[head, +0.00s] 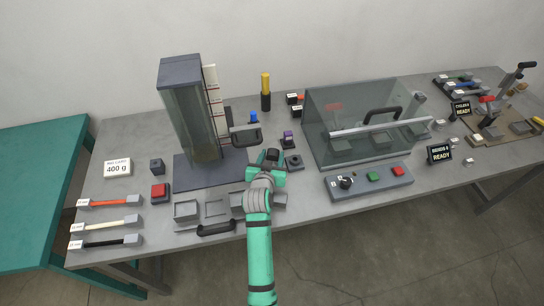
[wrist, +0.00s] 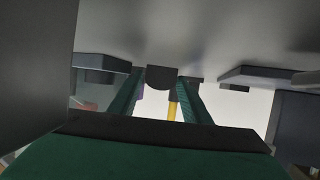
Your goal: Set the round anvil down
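My gripper (head: 268,158) is over the middle of the table, just right of the tall tower's base plate. In the wrist view my gripper's two green fingers (wrist: 163,88) close in on a dark piece with a rounded edge, which looks like the round anvil (wrist: 163,78). It spans the gap between the fingertips, close to the grey table surface. In the head view the gripper mostly hides this piece, and I cannot tell whether it touches the table.
The tower (head: 190,110) stands close on the left. A dark square block with a round top (head: 294,161) and a purple-topped block (head: 288,139) stand close on the right. A clear-walled box (head: 335,145) and a button panel (head: 368,182) are further right.

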